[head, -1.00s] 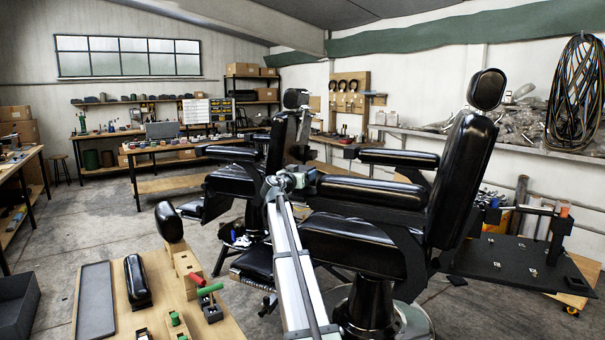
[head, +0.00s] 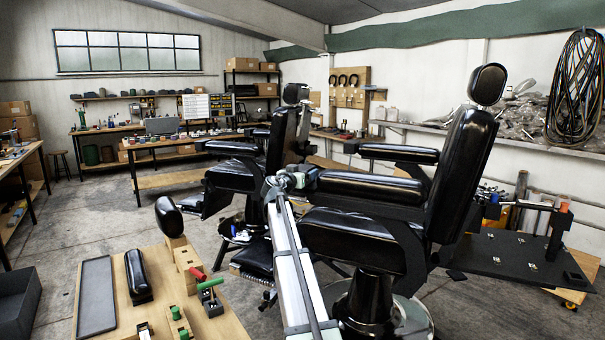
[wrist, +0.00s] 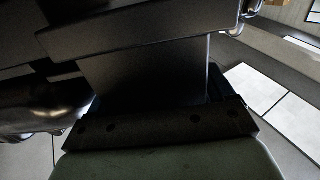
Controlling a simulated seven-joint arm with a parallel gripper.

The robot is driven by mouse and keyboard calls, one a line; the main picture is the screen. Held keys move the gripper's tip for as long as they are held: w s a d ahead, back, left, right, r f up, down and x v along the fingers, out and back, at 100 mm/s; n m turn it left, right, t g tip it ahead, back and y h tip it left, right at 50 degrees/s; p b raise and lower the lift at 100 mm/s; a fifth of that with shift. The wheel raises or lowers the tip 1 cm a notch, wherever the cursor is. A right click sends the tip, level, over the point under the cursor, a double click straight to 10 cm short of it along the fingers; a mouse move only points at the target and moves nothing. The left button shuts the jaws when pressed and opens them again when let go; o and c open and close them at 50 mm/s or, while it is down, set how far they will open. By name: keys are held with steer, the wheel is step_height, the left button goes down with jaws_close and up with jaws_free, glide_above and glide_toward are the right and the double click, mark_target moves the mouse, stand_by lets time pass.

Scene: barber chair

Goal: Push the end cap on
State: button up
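The near black barber chair stands right of centre in the head view, with a padded armrest (head: 370,190), a tilted backrest (head: 466,175) and a headrest (head: 487,84). My arm reaches up from the bottom to the near armrest's left end. My gripper's fingers cannot be made out there, nor whether they touch the chair. In the wrist view a dark slab with small holes (wrist: 160,127) and dark panels (wrist: 140,45) fill the middle, very close. I cannot pick out the end cap in either view, and the gripper's opening does not show.
A wooden bench (head: 225,328) at the lower left holds a grey tray (head: 95,295), a black pad (head: 138,275) and green- and red-handled pieces. A second barber chair (head: 235,165) stands behind. A dark wheeled platform (head: 500,255) is at the right. The left floor is open.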

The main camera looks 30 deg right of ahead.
steer(key=o, duration=0.3)
steer(key=v, duration=1.3)
steer(key=shift+s+a, duration=0.2)
steer(key=shift+a, duration=0.15)
